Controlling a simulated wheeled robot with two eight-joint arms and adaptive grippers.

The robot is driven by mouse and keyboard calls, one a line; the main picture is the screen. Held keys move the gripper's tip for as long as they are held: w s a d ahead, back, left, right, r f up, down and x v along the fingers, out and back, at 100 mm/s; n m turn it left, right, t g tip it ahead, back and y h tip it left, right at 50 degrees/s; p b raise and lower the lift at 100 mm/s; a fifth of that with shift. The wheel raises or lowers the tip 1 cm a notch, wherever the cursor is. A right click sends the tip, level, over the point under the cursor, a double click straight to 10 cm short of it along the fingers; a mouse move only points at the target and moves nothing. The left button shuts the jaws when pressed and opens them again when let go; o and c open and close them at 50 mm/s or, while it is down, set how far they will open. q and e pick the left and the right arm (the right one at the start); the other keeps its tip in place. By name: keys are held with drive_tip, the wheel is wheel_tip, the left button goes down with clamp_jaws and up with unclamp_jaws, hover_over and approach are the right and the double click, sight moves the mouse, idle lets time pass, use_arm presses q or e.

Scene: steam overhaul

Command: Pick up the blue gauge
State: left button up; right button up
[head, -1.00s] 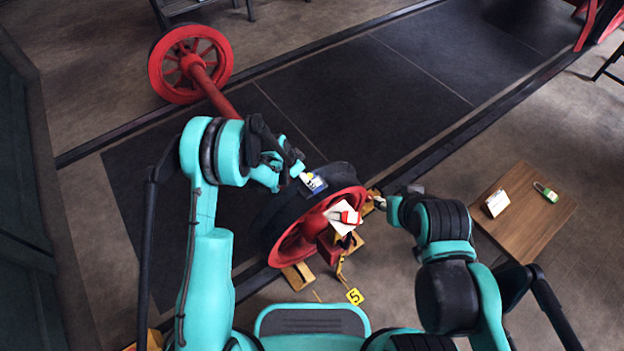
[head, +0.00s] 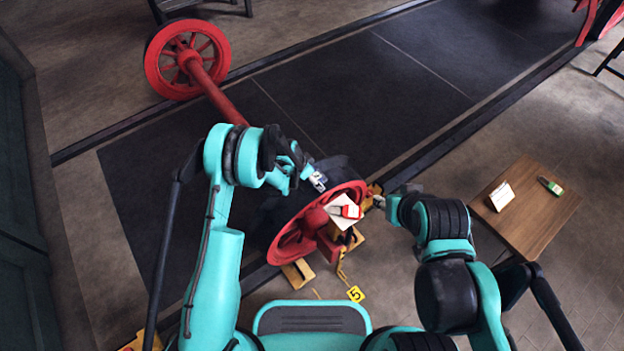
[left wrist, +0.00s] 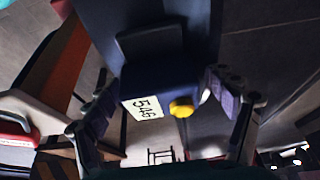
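The blue gauge (left wrist: 157,75) fills the middle of the left wrist view, a dark blue body with a white "546" label and a yellow knob. In the left wrist view the fingers of my left gripper (left wrist: 165,98) stand apart, one on each side of the gauge's lower part. A gap shows at the left finger; contact at the right finger is unclear. My right gripper (head: 381,202) is right of the wheel, its fingers too small to read.
Yellow chocks (head: 298,272) stand by the wheel. A wooden table (head: 535,225) at right bears a white card (head: 501,196) and a green item (head: 552,187). A red axle (head: 218,98) lies behind my left arm.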

use_arm(q)
drive_tip(key=c, duration=1.3)
